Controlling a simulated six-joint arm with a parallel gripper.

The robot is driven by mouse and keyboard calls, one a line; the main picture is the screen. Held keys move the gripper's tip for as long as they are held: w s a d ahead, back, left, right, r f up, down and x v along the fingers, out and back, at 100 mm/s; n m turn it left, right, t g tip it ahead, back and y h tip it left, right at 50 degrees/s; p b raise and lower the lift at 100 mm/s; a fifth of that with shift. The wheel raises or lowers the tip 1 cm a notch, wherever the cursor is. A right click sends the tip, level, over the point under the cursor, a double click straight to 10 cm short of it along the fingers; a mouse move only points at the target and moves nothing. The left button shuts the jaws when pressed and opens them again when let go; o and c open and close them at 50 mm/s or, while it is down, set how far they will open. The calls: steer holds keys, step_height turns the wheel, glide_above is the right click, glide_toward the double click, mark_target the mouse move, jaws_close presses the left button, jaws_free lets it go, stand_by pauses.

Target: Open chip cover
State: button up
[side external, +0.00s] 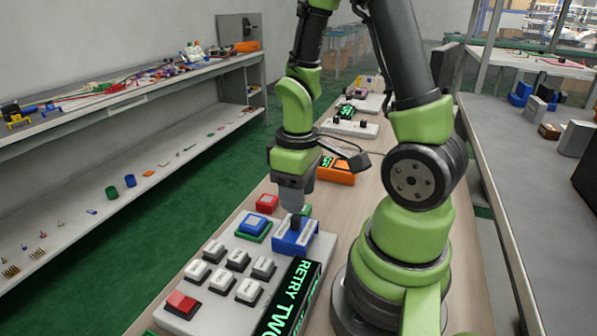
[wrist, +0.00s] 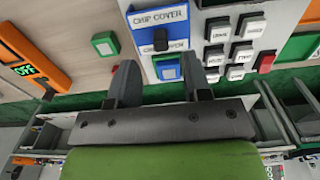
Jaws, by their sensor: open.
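The chip cover fixture is a blue block with a white label reading CHIP COVER; it shows in the wrist view (wrist: 140,36) and on the grey panel in the side view (side external: 288,243). A dark lever or knob (wrist: 160,40) stands on its blue face. My gripper (wrist: 160,70) is open and empty, with its two dark fingers apart. In the wrist view the lever lies ahead of the gap between the fingertips. In the side view my gripper (side external: 295,208) is right above the fixture and partly hides it; I cannot tell whether a finger touches it.
A blue button on a green base (side external: 253,226) is beside the fixture. A red button (side external: 267,203) is behind it. Several white keys (side external: 237,260), a red key (side external: 182,303) and a RETRY TWO display (side external: 290,300) share the panel. An orange device (side external: 335,172) stands farther back.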

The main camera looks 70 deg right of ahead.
mark_target(298, 217)
steer(key=shift+r, duration=2)
steer(key=shift+r, duration=0.1)
steer(key=s+a+r+m+t+y, duration=0.2)
steer(key=a+r+t, duration=0.5)
steer(key=r, duration=0.6)
steer(key=shift+s+a+r+m, duration=0.35)
steer(key=shift+s+a+m, duration=0.3)
steer(key=shift+a+m, duration=0.45)
